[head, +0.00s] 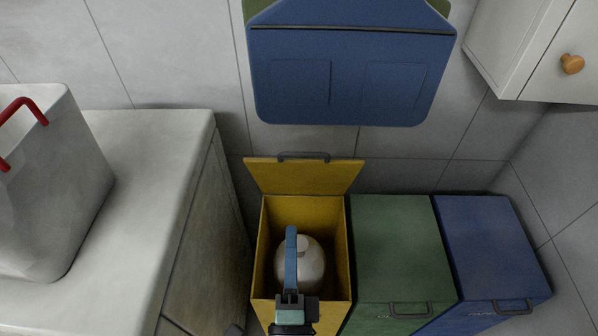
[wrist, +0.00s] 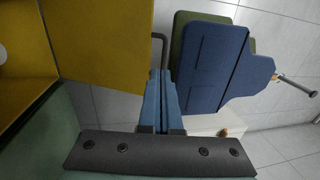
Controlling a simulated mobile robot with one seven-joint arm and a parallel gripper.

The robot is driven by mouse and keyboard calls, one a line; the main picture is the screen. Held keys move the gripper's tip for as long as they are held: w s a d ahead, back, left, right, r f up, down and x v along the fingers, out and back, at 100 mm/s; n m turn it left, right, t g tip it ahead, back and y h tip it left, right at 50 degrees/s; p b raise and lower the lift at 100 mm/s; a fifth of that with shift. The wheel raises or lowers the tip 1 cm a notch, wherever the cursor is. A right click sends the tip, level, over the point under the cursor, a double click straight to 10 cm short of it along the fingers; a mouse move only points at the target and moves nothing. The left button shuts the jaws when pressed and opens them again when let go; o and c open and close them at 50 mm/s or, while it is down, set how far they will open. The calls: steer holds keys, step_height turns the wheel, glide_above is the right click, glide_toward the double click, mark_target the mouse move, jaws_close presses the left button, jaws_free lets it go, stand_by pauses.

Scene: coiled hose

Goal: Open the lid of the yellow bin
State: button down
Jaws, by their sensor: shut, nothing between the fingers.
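The yellow bin (head: 257,265) stands at the left of a row of bins. Its lid (head: 305,178) is raised at the back, near the wall, with a grey handle (head: 303,156) along its upper edge. A rounded white object (head: 312,268) sits inside the open bin. My gripper (head: 291,232) is over the bin opening, its blue fingers shut and empty, pointing toward the lid. In the wrist view, the fingers (wrist: 160,75) are close to the handle (wrist: 161,42) beside the yellow lid (wrist: 110,45); whether they touch is unclear.
A green bin (head: 397,240) and a blue bin (head: 488,245) stand closed to the right. A blue panel (head: 350,85) hangs on the wall above. A counter (head: 140,190) with a grey container (head: 45,190) is at left, and a white cabinet (head: 530,45) at upper right.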

mark_target(299, 157)
steer(key=w+r, duration=0.3)
steer(key=w, duration=0.9)
steer(key=shift+w+d, duration=0.3)
steer(key=shift+d, duration=0.1)
steer(key=shift+r, duration=0.15)
